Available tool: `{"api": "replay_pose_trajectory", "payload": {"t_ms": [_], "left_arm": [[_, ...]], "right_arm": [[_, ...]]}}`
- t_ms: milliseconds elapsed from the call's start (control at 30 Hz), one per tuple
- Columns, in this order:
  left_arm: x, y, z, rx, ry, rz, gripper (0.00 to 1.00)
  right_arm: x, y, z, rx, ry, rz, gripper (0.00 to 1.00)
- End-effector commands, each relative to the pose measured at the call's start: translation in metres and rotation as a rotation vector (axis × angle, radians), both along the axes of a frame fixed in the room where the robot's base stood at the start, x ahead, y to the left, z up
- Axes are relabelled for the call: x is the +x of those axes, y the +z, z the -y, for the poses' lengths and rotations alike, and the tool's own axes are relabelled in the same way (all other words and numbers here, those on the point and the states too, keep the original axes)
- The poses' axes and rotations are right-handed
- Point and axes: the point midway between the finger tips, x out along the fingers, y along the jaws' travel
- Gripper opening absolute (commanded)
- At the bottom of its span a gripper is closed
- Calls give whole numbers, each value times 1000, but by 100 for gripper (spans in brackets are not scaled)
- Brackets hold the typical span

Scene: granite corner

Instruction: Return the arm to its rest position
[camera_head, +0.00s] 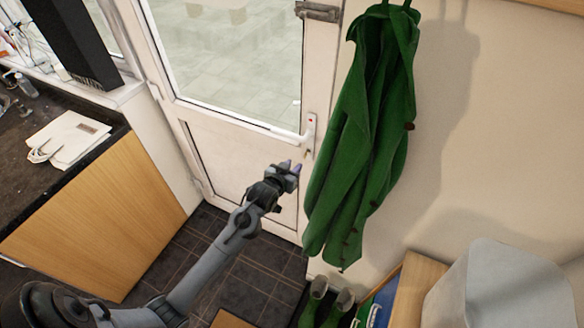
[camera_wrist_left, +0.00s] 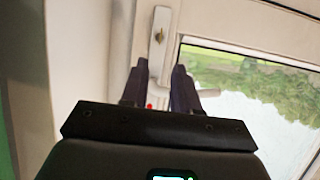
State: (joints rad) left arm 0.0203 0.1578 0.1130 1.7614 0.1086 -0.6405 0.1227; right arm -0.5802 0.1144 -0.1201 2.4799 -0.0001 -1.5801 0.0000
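My left arm reaches up from the lower left in the head view. Its dark gripper (camera_head: 290,166) is in front of the white door (camera_head: 243,160), just left of and below the door handle (camera_head: 309,131). In the left wrist view the two dark fingers (camera_wrist_left: 160,68) stand apart with a gap between them and nothing held. A light handle plate with a lock (camera_wrist_left: 158,38) shows beyond the fingertips in that view. My right gripper is in neither view.
A green coat (camera_head: 362,135) hangs just right of the gripper. A wooden-sided counter (camera_head: 110,215) with a white bag (camera_head: 68,140) stands at left. Green boots (camera_head: 318,300) and a grey-white rounded object (camera_head: 500,290) are at lower right. Dark tiled floor (camera_head: 190,250) lies below the arm.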

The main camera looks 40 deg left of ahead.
Motion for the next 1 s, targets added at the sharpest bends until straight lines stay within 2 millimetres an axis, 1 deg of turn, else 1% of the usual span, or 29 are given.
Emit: {"api": "replay_pose_trajectory", "payload": {"t_ms": [367, 467, 533, 567, 600, 667, 767, 800, 867, 900, 967, 1000], "left_arm": [[-1, -2, 0, 0, 0, -4, 30], [-10, -12, 0, -1, 0, -28, 30], [-23, -27, 2, -2, -3, -63, 30], [-31, -35, 4, -4, -5, -83, 30], [-44, -46, 10, -4, -14, -112, 30], [-68, -54, 25, -7, -40, -144, 30], [-118, -59, 62, -25, -104, -237, 30], [-140, -58, 79, -33, -132, -286, 30], [-173, -52, 103, -46, -176, -369, 30], [-194, -47, 119, -54, -206, -425, 30], [-224, -35, 139, -63, -249, -510, 30], [-243, -26, 151, -67, -276, -563, 30]], "right_arm": [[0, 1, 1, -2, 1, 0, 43], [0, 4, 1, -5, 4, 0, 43], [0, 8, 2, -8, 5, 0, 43], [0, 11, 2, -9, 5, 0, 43], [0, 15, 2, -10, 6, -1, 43], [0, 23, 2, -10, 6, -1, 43], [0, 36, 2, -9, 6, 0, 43], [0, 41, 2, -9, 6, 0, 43], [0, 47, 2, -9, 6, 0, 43], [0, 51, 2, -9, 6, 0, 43], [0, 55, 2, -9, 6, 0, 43], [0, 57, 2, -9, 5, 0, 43]]}}
